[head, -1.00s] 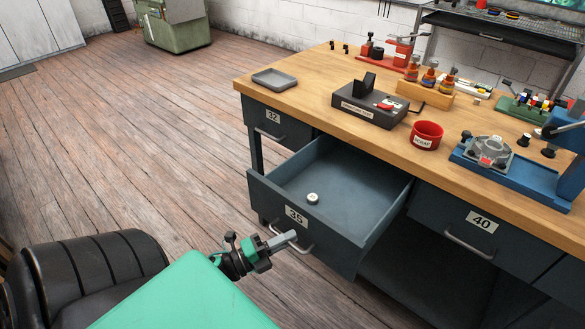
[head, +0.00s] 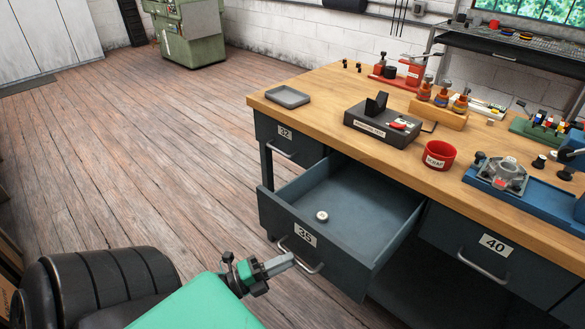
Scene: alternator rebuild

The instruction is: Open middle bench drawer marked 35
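The middle bench drawer marked 35 (head: 340,256) is pulled well out from the bench, its inside in plain view. A small round pale part (head: 322,217) lies on its floor. Its front has a metal bar handle (head: 317,269) below the label. My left gripper (head: 291,259) is at the handle, its fingers pointing right and overlapping the bar's left part. Whether they touch it, and the gap between them, cannot be made out. My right gripper is not in view.
Drawers 32 (head: 285,147) and 40 (head: 478,255) are shut on either side. The wooden bench top (head: 325,105) holds a grey tray (head: 288,96), a red cup (head: 440,154) and several fixtures. The plank floor (head: 150,160) to the left is clear.

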